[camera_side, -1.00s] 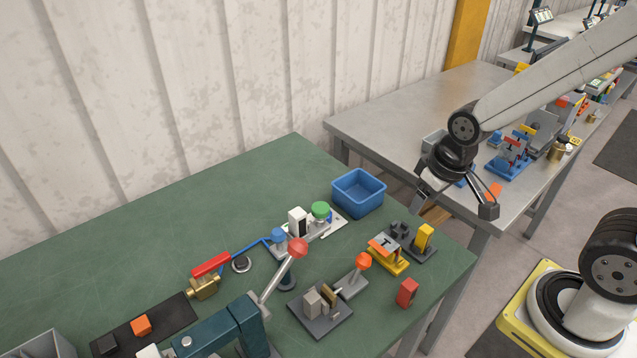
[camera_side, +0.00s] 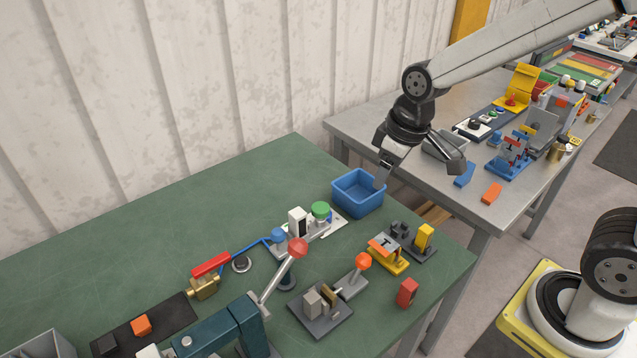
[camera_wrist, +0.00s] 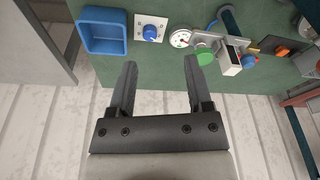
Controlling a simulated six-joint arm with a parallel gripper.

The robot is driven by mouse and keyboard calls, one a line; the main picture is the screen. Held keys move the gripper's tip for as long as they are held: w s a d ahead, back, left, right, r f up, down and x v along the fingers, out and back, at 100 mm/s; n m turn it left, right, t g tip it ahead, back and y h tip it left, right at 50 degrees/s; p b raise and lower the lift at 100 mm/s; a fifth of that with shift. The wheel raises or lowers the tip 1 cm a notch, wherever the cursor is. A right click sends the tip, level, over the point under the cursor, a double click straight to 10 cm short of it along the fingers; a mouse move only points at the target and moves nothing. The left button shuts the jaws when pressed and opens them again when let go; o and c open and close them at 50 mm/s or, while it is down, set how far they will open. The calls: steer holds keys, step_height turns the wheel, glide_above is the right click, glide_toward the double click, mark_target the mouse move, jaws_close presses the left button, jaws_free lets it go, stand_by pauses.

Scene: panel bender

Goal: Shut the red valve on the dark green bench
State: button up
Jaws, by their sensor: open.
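The red valve (camera_side: 211,265) stands on the dark green bench (camera_side: 120,240), left of the bench's middle in the side view. It has a long red lever lying above a brass body (camera_side: 204,287). A blue hose runs from beside it toward the upper right. My gripper (camera_side: 418,172) is open and empty, in the air near the blue bin at the bench's far right corner, well right of the valve. In the wrist view its two fingers (camera_wrist: 157,85) are spread with nothing between them.
The blue bin (camera_side: 359,193), a green button (camera_side: 321,210), a red-knobbed lever (camera_side: 297,248) and a yellow clamp (camera_side: 388,255) stand right of the valve. A dark mat (camera_side: 160,318) lies left of it. Open green surface lies behind the valve. A grey table (camera_side: 370,118) stands beyond.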

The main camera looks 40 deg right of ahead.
steer(key=w+a+n+y, duration=0.2)
steer(key=w+a+n, duration=0.5)
steer(key=w+a, duration=0.45)
steer(key=n+g+y, duration=0.2)
steer(key=n, duration=0.5)
glide_above(218, 259)
steer(key=d, duration=0.4)
step_height(218, 259, down, 9)
steer(key=shift+a, duration=0.2)
steer(key=shift+f, duration=0.2)
steer(key=shift+x, duration=3.75)
steer(key=shift+d, duration=0.1)
jaws_close()
